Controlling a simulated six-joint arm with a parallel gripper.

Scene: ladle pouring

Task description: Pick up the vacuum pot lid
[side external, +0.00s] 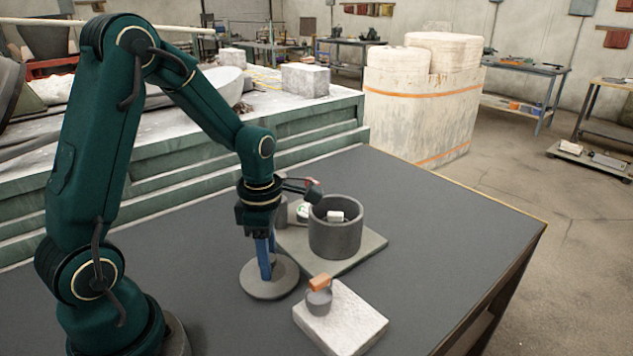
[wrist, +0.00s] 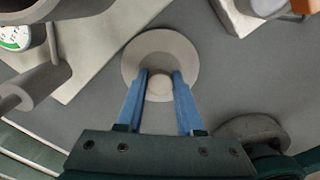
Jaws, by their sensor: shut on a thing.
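The lid is a round grey disc (side external: 268,290) with a small central knob. It is at or just above the dark tabletop, left of the pot's base in the side view; I cannot tell whether it touches the table. In the wrist view the disc (wrist: 160,45) is straight ahead, with the knob between my two blue fingers. My gripper (side external: 266,272) points down over the lid and is shut on its knob. The gripper (wrist: 160,84) also shows in the wrist view. The dark grey cylindrical pot (side external: 336,238) stands open to the right of the lid.
The pot stands on a flat grey slab (side external: 362,252) with a gauge (side external: 303,212) beside it. A white block (side external: 345,325) in front bears a small grey vessel (side external: 319,300) with an orange part. The table's right side is clear. A green stepped platform (side external: 320,125) lies behind.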

